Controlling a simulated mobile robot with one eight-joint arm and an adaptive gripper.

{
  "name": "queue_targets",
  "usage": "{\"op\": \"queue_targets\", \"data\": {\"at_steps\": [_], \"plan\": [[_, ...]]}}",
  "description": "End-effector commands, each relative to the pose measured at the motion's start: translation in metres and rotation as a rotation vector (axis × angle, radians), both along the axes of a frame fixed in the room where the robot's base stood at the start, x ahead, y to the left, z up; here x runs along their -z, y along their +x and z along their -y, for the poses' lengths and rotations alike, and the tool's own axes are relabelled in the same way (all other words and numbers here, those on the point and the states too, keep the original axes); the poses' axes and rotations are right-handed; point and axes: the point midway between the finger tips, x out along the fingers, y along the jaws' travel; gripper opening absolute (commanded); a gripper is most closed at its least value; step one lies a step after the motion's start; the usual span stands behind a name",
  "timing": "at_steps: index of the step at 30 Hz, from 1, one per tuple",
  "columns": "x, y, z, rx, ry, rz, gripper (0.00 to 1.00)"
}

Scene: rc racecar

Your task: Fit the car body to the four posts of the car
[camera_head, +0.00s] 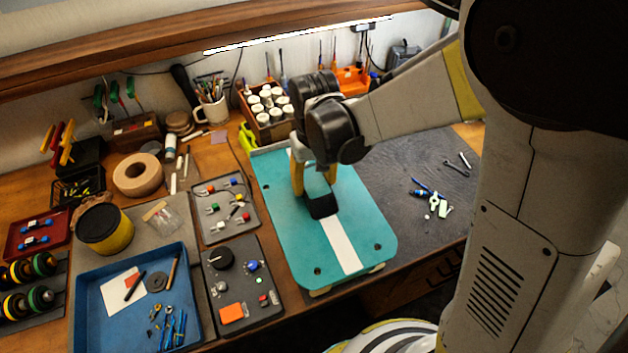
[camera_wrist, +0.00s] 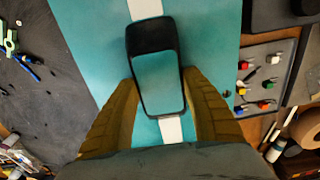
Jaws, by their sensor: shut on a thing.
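The car body (camera_head: 285,220) is a teal panel with rounded corners, a white lengthwise stripe and a raised black-rimmed cabin (camera_head: 323,208). It lies roughly level over the right part of the bench. Dark holes show near its front corners. My gripper (camera_head: 317,190) comes down from above and is shut on the cabin. In the wrist view, one yellow-brown finger stands on each side of the cabin (camera_wrist: 158,82). The car and its posts are hidden under the body; only pale parts show below its front edge. I cannot tell whether the posts pass through the holes.
A dark grey mat (camera_head: 410,165) with small tools and pale parts lies to the right. Two grey trays (camera_head: 242,285) of switches and knobs stand close to the body's left. A blue tray (camera_head: 95,325) is farther left. A crate of white-capped bottles (camera_head: 265,128) stands behind.

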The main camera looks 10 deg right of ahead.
Motion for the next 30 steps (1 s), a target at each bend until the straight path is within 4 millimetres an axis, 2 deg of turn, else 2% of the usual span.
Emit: {"op": "queue_targets", "data": {"at_steps": [26, 27, 28, 29, 30], "plan": [[0.023, 0.0, 0.0, 0.0, 0.0, 0.0, 0.26], [0.022, 0.0, 0.0, 0.0, 0.0, 0.0, 0.65], [0.022, 0.0, 0.0, 0.0, 0.0, 0.0, 0.74], [0.022, 0.0, 0.0, 0.0, 0.0, 0.0, 0.79], [0.022, 0.0, 0.0, 0.0, 0.0, 0.0, 0.79]]}}
